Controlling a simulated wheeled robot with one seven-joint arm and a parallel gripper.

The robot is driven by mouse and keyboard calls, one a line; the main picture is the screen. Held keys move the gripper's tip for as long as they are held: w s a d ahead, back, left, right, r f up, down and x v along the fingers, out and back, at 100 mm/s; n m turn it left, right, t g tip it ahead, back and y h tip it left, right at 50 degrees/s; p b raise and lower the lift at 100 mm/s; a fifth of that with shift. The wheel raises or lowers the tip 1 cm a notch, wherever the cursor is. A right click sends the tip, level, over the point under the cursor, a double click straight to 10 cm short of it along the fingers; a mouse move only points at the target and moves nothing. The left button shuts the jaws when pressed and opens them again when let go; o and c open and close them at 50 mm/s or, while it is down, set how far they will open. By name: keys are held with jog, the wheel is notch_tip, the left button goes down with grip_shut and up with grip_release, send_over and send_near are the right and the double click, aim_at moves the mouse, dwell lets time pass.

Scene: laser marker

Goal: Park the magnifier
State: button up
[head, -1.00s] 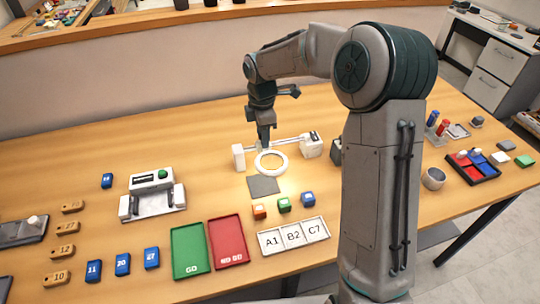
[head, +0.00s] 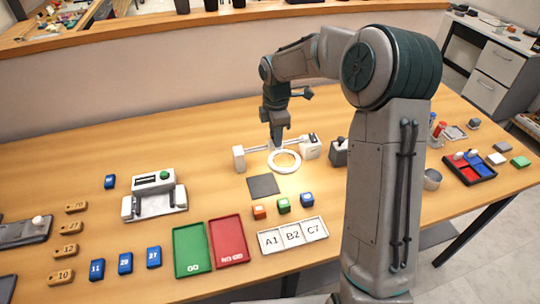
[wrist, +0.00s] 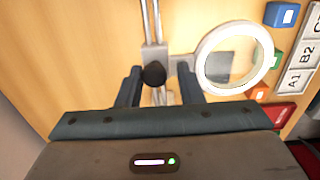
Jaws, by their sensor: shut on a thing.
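The magnifier (head: 284,169) is a white ring on a carriage that rides a metal rail (head: 257,148) between a left end block (head: 239,158) and a larger right end block (head: 311,147). The ring lies toward the right end of the rail. My gripper (head: 276,146) reaches down to the carriage from behind the ring. In the wrist view, my gripper (wrist: 160,88) has its fingers either side of the carriage's black knob (wrist: 154,74), and the ring (wrist: 203,67) shows to the right. The fingertips' contact with the knob is partly hidden.
A dark grey square pad (head: 263,187) lies in front of the rail. Three small cubes stand near it, including a green cube (head: 284,206). A labelled tray (head: 292,247), a red tray (head: 230,253) and a green tray (head: 190,266) lie nearer. A dark grey device (head: 339,156) stands right of the rail.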

jog(key=shift+w+d+f+p, duration=0.1)
jog(key=shift+d+f+p, duration=0.15)
jog(key=shift+d, duration=0.6)
jog(key=shift+w+d+f+p, duration=0.1)
jog(key=shift+d+f+p, duration=0.15)
jog(key=shift+d, duration=0.55)
jog(key=shift+w+d+f+p, duration=0.1)
jog(key=shift+d+f+p, duration=0.15)
jog(key=shift+d, duration=0.6)
jog(key=o, duration=0.6)
jog(key=shift+w+f, duration=0.2)
jog(key=shift+w, duration=0.05)
jog(key=r+p, duration=0.2)
jog(key=r, duration=0.1)
jog(key=r+p, duration=0.3)
jog(key=r, duration=0.1)
jog(key=shift+w+a+r+p, duration=0.15)
jog(key=shift+w+r+p, duration=0.1)
jog(key=shift+p, duration=0.1)
